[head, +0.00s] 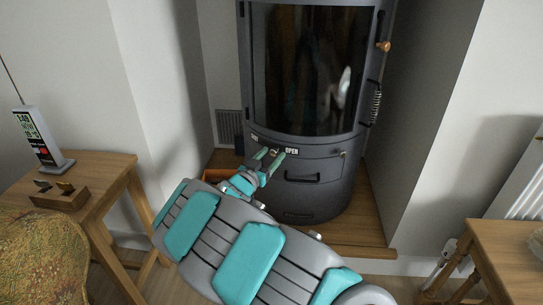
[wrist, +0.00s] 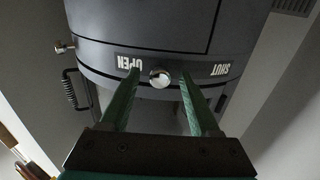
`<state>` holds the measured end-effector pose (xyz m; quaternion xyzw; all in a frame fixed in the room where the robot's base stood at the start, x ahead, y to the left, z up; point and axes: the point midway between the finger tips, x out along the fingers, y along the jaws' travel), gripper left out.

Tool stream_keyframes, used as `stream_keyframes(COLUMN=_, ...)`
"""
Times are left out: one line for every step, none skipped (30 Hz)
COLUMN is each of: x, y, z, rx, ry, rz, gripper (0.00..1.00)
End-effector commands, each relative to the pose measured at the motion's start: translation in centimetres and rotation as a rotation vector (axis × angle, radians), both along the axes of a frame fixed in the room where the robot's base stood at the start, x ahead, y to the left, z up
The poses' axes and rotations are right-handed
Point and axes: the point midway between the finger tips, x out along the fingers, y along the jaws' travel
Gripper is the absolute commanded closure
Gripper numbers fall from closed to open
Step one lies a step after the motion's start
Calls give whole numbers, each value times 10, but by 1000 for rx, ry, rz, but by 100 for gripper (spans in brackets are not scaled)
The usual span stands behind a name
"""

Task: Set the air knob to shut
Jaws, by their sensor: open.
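The air knob (wrist: 160,77) is a small round metallic knob on the front of the dark grey stove (head: 300,202). In the wrist view, which is upside down, it sits between the OPEN label (wrist: 129,63) at left and the SHUT label (wrist: 220,70) at right, closer to OPEN. My gripper (head: 273,153) is open, its two green fingers pointing at the stove. In the wrist view its fingertips lie either side of the knob; I cannot tell whether they touch it. In the head view the fingers partly cover the knob area.
The stove stands on a wooden hearth (head: 372,215) in an alcove, with a glass door (head: 310,70) above and a drawer handle (head: 302,178) below. A wooden side table (head: 110,170) stands left, another table (head: 505,240) right. A coil handle (head: 375,103) juts out right.

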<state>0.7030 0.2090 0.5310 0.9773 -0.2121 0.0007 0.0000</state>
Motion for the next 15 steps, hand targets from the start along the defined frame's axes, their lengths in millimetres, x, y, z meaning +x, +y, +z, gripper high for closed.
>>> stream_keyframes(x=2, y=-1, z=0, rx=1, ry=0, rz=-1, gripper=37)
stream_keyframes(x=3, y=-1, z=0, rx=1, ry=0, rz=0, gripper=37)
stream_keyframes(x=4, y=-2, z=0, rx=1, ry=0, rz=0, gripper=37)
stream_keyframes(x=4, y=-2, z=0, rx=1, ry=0, rz=0, gripper=37)
stream_keyframes(x=4, y=-2, z=0, rx=1, ry=0, rz=1, gripper=37)
stream_keyframes(x=4, y=-2, z=0, rx=0, ry=1, rz=1, gripper=37)
stream_keyframes(x=4, y=-2, z=0, rx=0, ry=1, rz=1, gripper=37)
stream_keyframes(x=4, y=-2, z=0, rx=0, ry=1, rz=1, gripper=37)
stream_keyframes(x=4, y=-2, z=0, rx=0, ry=1, rz=1, gripper=37)
stream_keyframes(x=4, y=-2, z=0, rx=0, ry=1, rz=1, gripper=37)
stream_keyframes(x=4, y=-2, z=0, rx=0, ry=1, rz=1, gripper=37)
stream_keyframes(x=4, y=-2, z=0, rx=0, ry=1, rz=1, gripper=39)
stream_keyframes(x=4, y=-2, z=0, rx=0, ry=1, rz=1, gripper=43)
stream_keyframes(x=4, y=-2, z=0, rx=0, ry=1, rz=0, gripper=46)
stream_keyframes(x=4, y=-2, z=0, rx=0, ry=1, rz=0, gripper=51)
